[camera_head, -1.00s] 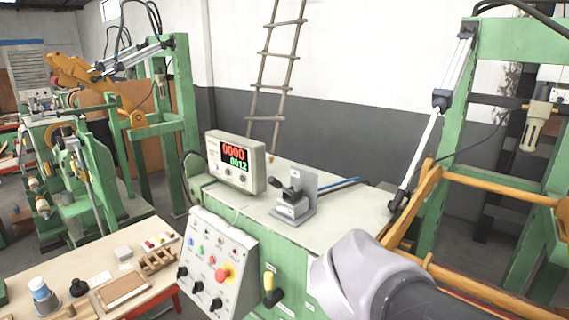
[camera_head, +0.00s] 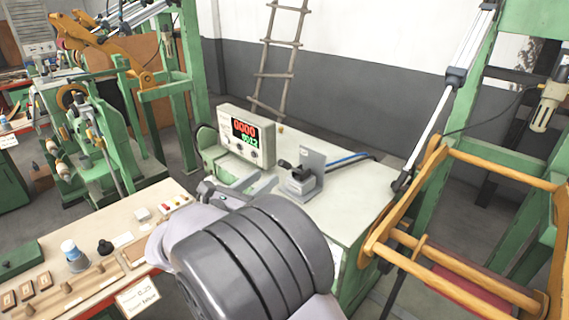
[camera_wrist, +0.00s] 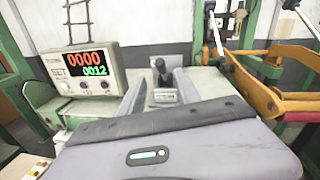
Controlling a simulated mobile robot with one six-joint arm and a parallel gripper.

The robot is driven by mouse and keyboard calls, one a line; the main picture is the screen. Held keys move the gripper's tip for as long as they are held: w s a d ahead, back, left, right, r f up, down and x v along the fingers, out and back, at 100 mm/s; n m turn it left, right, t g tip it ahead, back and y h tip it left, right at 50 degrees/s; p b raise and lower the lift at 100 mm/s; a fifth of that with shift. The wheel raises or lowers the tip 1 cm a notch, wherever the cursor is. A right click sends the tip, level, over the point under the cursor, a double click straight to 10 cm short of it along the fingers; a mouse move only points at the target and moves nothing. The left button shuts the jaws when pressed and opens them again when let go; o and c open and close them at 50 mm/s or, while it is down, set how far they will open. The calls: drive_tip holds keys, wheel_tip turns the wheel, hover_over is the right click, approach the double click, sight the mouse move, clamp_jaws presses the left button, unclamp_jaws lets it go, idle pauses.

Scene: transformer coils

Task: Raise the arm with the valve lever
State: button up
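The valve (camera_head: 304,182) is a small grey block with a black lever (camera_head: 285,164), on an upright metal bracket on the green cabinet's pale top. In the wrist view the lever (camera_wrist: 160,70) appears between my two grey fingers. My gripper (camera_head: 258,182) is open and empty, just left of the valve in the head view; contact is not visible. The orange arm (camera_head: 431,246) is a frame with crossbars at the right, joined to a pneumatic cylinder rod (camera_head: 427,132). My wrist hides the cabinet's front and control panel in the head view.
A counter box (camera_head: 246,137) with red and green digits stands left of the valve. Blue hoses (camera_head: 348,160) run behind it. A wooden bench (camera_head: 110,272) with small parts is at the lower left. The cabinet top (camera_head: 350,195) right of the valve is clear.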

sight(281, 166)
drive_tip(key=x, duration=0.9)
drive_tip(key=shift+w+d, duration=0.1)
drive_tip(key=shift+d, duration=0.1)
clamp_jaws()
idle(0.9)
